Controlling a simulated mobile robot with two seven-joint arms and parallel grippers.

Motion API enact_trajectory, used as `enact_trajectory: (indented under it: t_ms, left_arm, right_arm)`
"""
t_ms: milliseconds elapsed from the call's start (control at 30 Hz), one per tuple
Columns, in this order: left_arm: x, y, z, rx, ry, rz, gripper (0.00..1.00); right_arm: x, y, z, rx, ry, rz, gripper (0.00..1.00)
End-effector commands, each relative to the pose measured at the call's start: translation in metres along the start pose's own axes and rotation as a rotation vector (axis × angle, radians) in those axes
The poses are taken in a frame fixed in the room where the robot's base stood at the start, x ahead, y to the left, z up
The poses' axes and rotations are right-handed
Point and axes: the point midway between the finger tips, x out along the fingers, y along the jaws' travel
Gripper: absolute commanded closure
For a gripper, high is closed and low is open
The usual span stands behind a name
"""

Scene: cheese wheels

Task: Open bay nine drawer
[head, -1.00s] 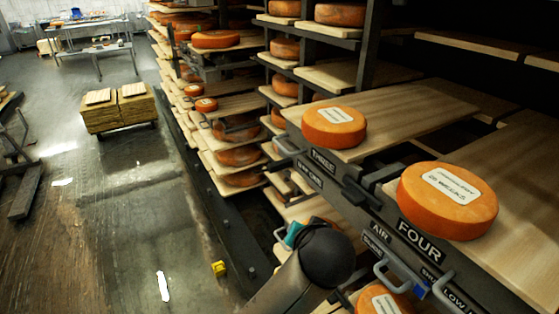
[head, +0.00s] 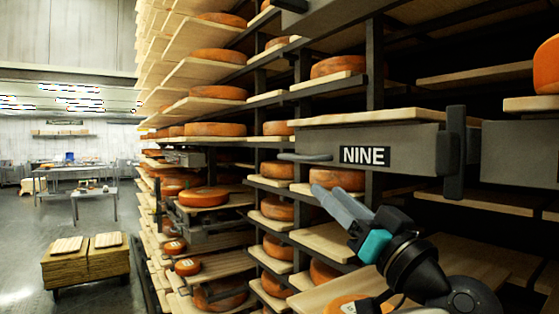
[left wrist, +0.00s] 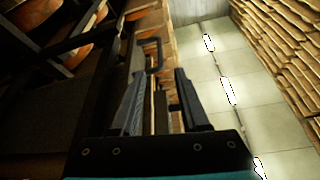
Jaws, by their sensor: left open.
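The bay nine drawer (head: 415,150) has a grey front with a black NINE label (head: 365,156) and a pale wooden top. It looks closed, in line with the rack. Its grey bar handle (head: 305,157) sticks out at the left of the label. My left gripper (head: 328,189) is open and empty, just below the handle and apart from it, its fingers pointing up and left. In the left wrist view a looped handle (left wrist: 159,55) shows beyond the fingertips of the gripper (left wrist: 160,76). My right gripper is not in view.
Racks of boards with orange cheese wheels (head: 215,129) run along the left of the drawer. A dark upright bracket (head: 455,150) stands at its right end. A wooden crate stack (head: 85,266) stands on the open floor at left.

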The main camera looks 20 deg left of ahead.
Motion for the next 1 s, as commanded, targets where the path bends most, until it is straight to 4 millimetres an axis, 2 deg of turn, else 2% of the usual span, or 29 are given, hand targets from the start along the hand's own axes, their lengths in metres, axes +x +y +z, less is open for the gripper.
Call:
enact_trajectory:
  t_ms: [100, 267, 600, 800, 1000]
  left_arm:
    - [0.015, -0.001, -0.001, 0.003, 0.001, -0.003, 0.55]
    - [0.047, -0.002, -0.003, 0.005, 0.000, -0.005, 0.55]
    - [0.118, -0.002, -0.002, 0.006, -0.003, -0.003, 0.55]
    - [0.143, 0.000, 0.000, 0.005, -0.002, 0.000, 0.55]
    - [0.150, 0.000, 0.002, 0.004, -0.004, 0.001, 0.55]
  right_arm:
    - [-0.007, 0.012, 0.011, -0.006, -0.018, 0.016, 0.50]
    - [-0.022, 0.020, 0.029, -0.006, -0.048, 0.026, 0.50]
    - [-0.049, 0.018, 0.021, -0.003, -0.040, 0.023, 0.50]
    - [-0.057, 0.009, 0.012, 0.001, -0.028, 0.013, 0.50]
    - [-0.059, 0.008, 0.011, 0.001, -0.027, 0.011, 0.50]
